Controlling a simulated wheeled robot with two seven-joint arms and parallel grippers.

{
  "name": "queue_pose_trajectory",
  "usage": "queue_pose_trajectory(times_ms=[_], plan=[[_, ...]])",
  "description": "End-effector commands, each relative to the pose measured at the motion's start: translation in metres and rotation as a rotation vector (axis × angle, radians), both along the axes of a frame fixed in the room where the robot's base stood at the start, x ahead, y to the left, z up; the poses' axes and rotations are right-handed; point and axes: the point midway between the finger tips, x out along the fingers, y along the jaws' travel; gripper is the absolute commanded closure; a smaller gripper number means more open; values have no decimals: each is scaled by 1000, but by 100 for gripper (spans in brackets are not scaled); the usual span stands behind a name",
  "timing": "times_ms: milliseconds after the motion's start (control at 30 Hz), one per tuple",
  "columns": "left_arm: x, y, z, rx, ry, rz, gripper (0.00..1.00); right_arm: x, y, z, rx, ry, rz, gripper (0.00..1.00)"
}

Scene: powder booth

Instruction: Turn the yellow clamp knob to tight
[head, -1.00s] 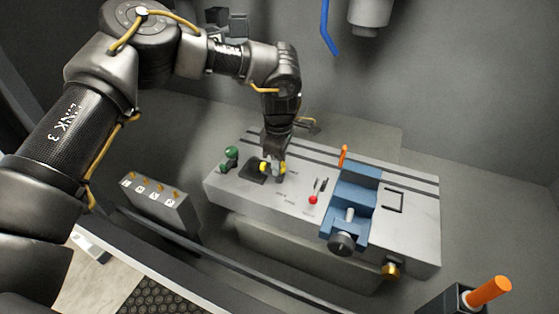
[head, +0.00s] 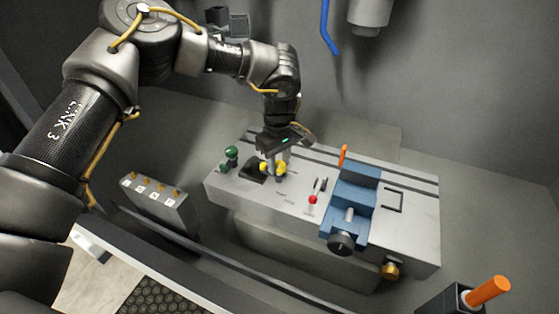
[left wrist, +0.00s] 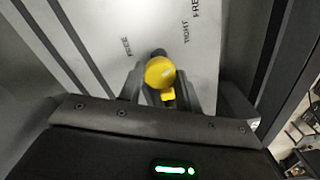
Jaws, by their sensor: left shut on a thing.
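The yellow clamp knob (head: 281,168) stands on the grey machine bed (head: 232,197), left of its middle. My left gripper (head: 274,164) comes down on it from above and is shut on it; the fingers hide part of it. In the left wrist view, the yellow knob (left wrist: 160,72) sits between the two fingers of my left gripper (left wrist: 162,92). The words FREE and TIGHT are printed on the pale surface beyond it; TIGHT is to the upper right of the knob. The knob's pointing direction is hard to make out. My right gripper is not in view.
A green knob (head: 231,153) stands just left of the yellow one. A red-tipped lever (head: 313,199) and a blue vise (head: 357,187) with an orange handle are to the right. A grey box with brass studs (head: 150,199) stands at the front left.

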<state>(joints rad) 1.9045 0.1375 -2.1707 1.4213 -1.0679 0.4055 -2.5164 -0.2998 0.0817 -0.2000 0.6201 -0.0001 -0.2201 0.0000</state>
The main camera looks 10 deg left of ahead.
Motion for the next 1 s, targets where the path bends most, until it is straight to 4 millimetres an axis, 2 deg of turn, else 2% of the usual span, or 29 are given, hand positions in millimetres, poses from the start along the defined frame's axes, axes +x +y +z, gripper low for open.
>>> queue_pose_trajectory(times_ms=[400, 433, 500, 800, 1000], plan=[[0, -1, 1, -1, -2, -8, 89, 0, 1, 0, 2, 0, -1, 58], [0, -1, 1, -1, -2, -8, 62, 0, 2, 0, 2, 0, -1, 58], [0, -1, 1, -1, -2, -7, 57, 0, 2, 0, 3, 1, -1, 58], [0, 0, 3, -1, -1, -6, 57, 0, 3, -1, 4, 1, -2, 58], [0, 0, 30, -1, -4, -6, 57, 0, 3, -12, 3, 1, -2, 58]])
